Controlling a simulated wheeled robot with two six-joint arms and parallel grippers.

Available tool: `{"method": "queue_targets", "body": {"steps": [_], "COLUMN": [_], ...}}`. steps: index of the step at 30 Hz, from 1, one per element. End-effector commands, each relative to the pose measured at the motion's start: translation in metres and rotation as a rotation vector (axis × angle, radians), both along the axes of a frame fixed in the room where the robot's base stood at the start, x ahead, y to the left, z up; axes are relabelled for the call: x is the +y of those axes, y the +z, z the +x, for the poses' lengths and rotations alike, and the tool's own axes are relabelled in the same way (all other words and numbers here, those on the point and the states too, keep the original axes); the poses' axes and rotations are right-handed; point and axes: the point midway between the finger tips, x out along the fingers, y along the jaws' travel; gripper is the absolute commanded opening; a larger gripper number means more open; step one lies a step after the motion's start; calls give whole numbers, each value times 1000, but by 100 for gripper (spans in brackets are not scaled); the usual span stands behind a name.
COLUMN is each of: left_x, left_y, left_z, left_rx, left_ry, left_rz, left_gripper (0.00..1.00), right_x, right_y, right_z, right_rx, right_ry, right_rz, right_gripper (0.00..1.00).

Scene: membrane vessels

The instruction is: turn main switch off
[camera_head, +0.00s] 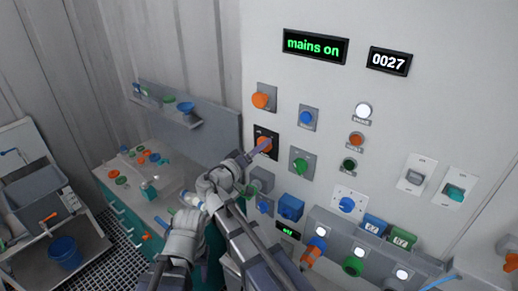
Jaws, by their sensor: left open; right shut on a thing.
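A display reading "mains on" (315,46) in green is on the pale panel. Below it, an orange switch knob (263,141) sits on a black plate. It looks like the main switch, but it bears no label I can read. My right gripper (264,147) is at this knob and shut on it, hiding part of it. The knob's exact angle is hard to tell. My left gripper (177,210) is open and empty, lower left of the panel controls, over the front of the workbench.
Close to the switch are another orange knob (261,100), a blue knob (306,118) and a green knob (301,164). A counter (388,62) reads 0027. A workbench (126,190) with small coloured parts stands left. A blue bucket (65,252) stands far left.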

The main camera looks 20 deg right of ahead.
Motion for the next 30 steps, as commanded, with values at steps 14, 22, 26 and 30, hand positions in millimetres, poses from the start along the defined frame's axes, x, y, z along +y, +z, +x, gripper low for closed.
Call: {"method": "queue_targets", "body": {"steps": [14, 22, 26, 30], "left_x": [0, 0, 0, 0], "left_y": [0, -1, -1, -1], "left_z": [0, 0, 0, 0], "left_rx": [0, 0, 0, 0], "left_ry": [0, 0, 0, 0], "left_rz": [0, 0, 0, 0], "left_gripper": [50, 50, 50, 50], "right_x": [2, 2, 2, 2], "right_y": [0, -1, -1, -1], "right_z": [0, 0, 0, 1], "right_rx": [186, 389, 486, 592], "right_ry": [5, 5, 5, 6], "right_rz": [-146, -303, -378, -461], "right_gripper": [12, 12, 12, 12]}}
